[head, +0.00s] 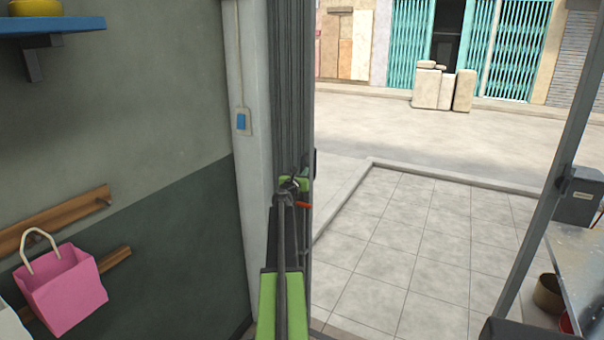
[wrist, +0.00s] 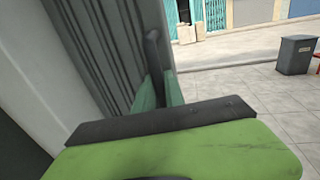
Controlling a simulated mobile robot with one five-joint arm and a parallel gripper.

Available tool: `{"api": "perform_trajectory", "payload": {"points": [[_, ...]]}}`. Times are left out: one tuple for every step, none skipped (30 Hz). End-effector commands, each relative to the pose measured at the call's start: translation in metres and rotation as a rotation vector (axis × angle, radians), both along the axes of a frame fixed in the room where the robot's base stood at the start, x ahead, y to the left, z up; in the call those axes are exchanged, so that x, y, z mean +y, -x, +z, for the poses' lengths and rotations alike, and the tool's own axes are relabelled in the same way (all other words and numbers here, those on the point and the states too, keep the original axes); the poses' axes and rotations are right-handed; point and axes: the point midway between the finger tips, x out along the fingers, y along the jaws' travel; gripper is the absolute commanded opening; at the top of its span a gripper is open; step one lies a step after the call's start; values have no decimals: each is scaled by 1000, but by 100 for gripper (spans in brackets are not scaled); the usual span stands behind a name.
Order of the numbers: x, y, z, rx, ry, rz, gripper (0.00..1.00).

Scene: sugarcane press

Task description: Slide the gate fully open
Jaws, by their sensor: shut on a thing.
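The grey folding gate (head: 292,85) is bunched in narrow vertical folds beside the pale post at the left of the doorway. Its folds also fill the upper left of the wrist view (wrist: 85,45). My gripper (head: 297,184) is at the gate's free edge, about halfway down the part in view. In the wrist view the green fingers (wrist: 160,88) are shut around a dark upright handle (wrist: 152,55) on the gate. My arm hides the lower part of the gate in the head view.
The doorway is clear over the tiled floor (head: 400,235). A pink bag (head: 65,290) hangs on the left wall below a blue shelf (head: 55,24). A grey post (head: 545,205) and a metal table (head: 585,265) stand at right. Pale blocks (head: 432,88) stand across the street.

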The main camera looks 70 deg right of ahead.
Motion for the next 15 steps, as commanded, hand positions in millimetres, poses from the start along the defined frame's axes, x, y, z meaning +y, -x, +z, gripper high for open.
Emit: {"api": "perform_trajectory", "payload": {"points": [[0, 0, 0, 0, 0, -1, 0], [0, 0, 0, 0, 0, -1, 0], [0, -2, 0, 0, 0, 0, 0], [-1, -4, 0, 0, 0, 0, 0], [-1, -7, 0, 0, 0, 0, 0], [-2, -13, 0, 0, 0, 2, 0], [-2, -18, 0, 0, 0, 3, 0], [-3, -25, 0, 0, 0, 5, 0], [-4, -34, 0, 0, 0, 7, 0], [-4, -41, 0, 0, 0, 8, 0], [-5, -47, 0, 0, 0, 8, 0], [-5, -55, 0, 0, 0, 9, 0], [-5, -59, 0, 0, 0, 10, 0], [-5, -62, 0, 0, 0, 9, 0], [-5, -64, 0, 0, 0, 8, 0]]}}
